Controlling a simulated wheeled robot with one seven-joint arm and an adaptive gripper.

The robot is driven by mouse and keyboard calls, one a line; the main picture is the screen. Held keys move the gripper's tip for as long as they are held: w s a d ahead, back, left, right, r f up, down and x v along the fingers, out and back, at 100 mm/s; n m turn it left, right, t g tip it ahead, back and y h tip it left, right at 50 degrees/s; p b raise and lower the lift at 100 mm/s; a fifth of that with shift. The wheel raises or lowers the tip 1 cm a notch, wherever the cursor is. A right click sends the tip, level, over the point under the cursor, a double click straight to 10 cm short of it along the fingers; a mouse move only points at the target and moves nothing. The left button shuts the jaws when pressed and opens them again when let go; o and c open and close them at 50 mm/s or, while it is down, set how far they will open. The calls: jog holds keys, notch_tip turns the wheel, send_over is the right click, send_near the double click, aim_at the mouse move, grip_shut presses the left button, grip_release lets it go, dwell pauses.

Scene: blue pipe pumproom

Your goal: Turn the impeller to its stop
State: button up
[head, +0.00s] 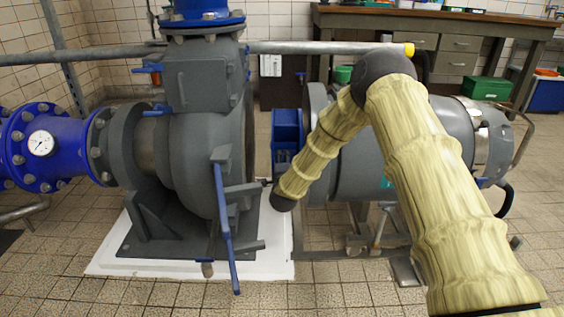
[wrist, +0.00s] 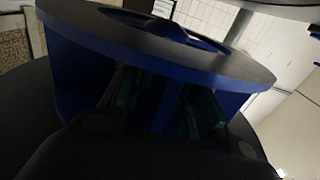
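The impeller (head: 287,130), with blue vanes, shows in the head view in the gap between the grey pump casing and the motor. In the wrist view the impeller (wrist: 180,62) fills the middle, with a dark round plate over blue vanes and a slot in the plate. My gripper (wrist: 165,108) is right up against the impeller, its two dark teal fingers apart with blue between them. It is too dark to tell whether they touch a vane. In the head view my gripper is mostly hidden beyond the dark end of my arm.
The grey pump casing (head: 205,155) stands close on the left, with a blue bar (head: 223,230) on it. The motor (head: 355,150) is on the right, behind my arm. A horizontal pipe (head: 300,48) runs behind.

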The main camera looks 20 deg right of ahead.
grip_shut()
